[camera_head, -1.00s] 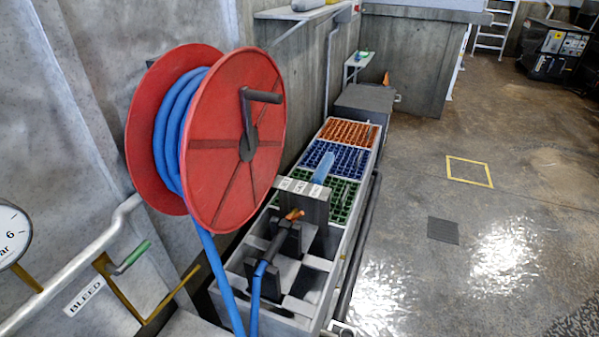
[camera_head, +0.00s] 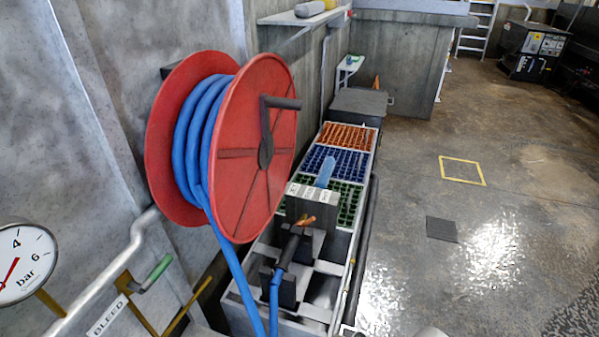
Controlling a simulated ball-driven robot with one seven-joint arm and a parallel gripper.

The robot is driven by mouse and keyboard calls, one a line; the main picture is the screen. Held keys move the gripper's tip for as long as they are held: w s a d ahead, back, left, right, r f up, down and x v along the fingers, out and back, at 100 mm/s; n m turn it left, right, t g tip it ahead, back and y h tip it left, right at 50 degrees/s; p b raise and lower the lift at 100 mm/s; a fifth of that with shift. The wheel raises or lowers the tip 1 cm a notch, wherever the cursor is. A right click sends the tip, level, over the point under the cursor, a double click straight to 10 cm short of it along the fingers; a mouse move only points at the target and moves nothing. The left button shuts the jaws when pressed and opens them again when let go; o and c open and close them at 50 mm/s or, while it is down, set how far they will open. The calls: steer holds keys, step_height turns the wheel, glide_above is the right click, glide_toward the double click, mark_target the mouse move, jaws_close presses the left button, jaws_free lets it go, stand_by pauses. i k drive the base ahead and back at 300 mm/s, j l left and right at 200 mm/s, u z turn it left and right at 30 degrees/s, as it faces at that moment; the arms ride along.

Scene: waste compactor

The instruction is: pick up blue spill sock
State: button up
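A short light-blue cylinder (camera_head: 325,172), which looks like the blue spill sock, stands out over the bin row behind a grey labelled block. Its lower end is hidden by the block, so I cannot tell how it rests.
A red reel (camera_head: 262,150) with blue hose stands at left, its hose running down in front of the bin row (camera_head: 352,245). A pressure gauge (camera_head: 20,262) and a green-handled lever (camera_head: 155,272) are at lower left. A dark pipe runs along the bins' right side. The floor (camera_head: 510,200) at right is open.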

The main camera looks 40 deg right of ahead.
mark_target(321, 182)
steer(key=i+l+u, duration=0.1)
steer(key=l, duration=0.25)
steer(key=i+l+u, duration=0.1)
steer(key=i+l, duration=0.15)
steer(key=l, duration=0.15)
steer(key=i+l+u, duration=0.1)
steer(key=l, duration=0.3)
steer(key=i+l+u, duration=0.1)
steer(key=l, duration=0.3)
steer(key=i+l+u, duration=0.15)
steer(key=l, duration=0.25)
steer(key=i+l, duration=0.15)
steer(key=l, duration=0.25)
steer(key=i+l, duration=0.1)
steer(key=l, duration=0.35)
steer(key=i+l, duration=0.15)
steer(key=l, duration=0.25)
steer(key=i+l, duration=0.1)
steer(key=l, duration=0.35)
steer(key=i+l, duration=0.15)
steer(key=l, duration=0.25)
steer(key=i+l, duration=0.15)
steer(key=l, duration=0.25)
steer(key=i+l, duration=0.1)
steer(key=l, duration=0.35)
